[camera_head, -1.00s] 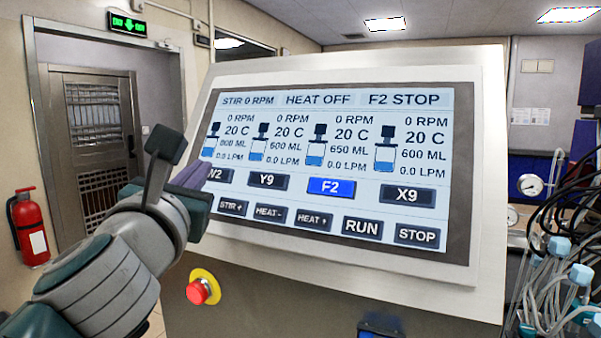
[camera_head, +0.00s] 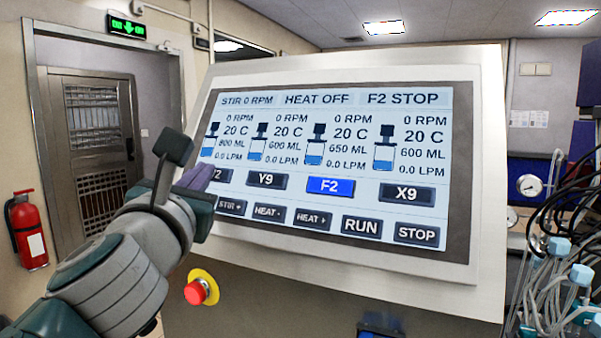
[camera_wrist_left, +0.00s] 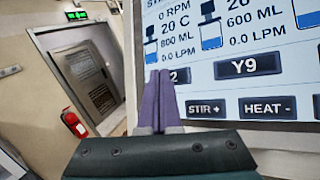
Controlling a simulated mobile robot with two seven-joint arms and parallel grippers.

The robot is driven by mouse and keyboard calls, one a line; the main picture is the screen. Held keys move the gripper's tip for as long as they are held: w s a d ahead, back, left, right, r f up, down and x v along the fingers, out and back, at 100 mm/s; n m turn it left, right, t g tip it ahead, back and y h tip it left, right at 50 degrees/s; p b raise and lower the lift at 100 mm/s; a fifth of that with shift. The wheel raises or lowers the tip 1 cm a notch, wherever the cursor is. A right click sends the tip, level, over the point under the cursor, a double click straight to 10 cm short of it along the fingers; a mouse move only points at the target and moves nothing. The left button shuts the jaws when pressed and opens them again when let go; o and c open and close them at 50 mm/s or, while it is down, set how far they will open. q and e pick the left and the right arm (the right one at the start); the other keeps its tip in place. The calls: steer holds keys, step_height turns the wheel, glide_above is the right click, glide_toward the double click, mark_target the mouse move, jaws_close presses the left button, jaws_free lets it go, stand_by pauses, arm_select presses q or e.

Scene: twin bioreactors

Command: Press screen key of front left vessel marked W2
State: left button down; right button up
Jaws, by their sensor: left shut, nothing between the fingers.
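The tilted touchscreen (camera_head: 330,165) shows a row of vessel keys. The leftmost key, W2 (camera_head: 224,176), is dark and partly hidden behind my left gripper's fingers, so only its "2" end shows clearly. In the left wrist view the W2 key (camera_wrist_left: 182,76) is just right of the fingertips, its left part covered. The F2 key (camera_head: 331,186) is lit blue, and the top line reads F2 STOP. My left gripper (camera_head: 204,175) has its purple fingers shut and empty at the screen's left side. I cannot tell whether the tips touch the screen. My right gripper is out of view.
Keys Y9 (camera_head: 266,181) and X9 (camera_head: 407,194) are in the same row. STIR + (camera_head: 231,206), RUN (camera_head: 361,225) and STOP (camera_head: 416,234) are in the row below. A red emergency button (camera_head: 196,292) sits below the screen. Tubing (camera_head: 560,280) crowds the right.

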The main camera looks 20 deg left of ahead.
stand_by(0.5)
arm_select(q)
steer(key=shift+s+r+p, duration=0.35)
steer(key=shift+s+p, duration=0.3)
steer(key=shift+p, duration=0.05)
steer(key=s+r+p, duration=0.1)
steer(key=s+p, duration=0.1)
steer(key=s, duration=0.1)
steer(key=s+r+p, duration=0.1)
steer(key=shift+s+a+r, duration=0.15)
steer(key=shift+a+r, duration=0.1)
steer(key=shift+r, duration=0.05)
stand_by(0.5)
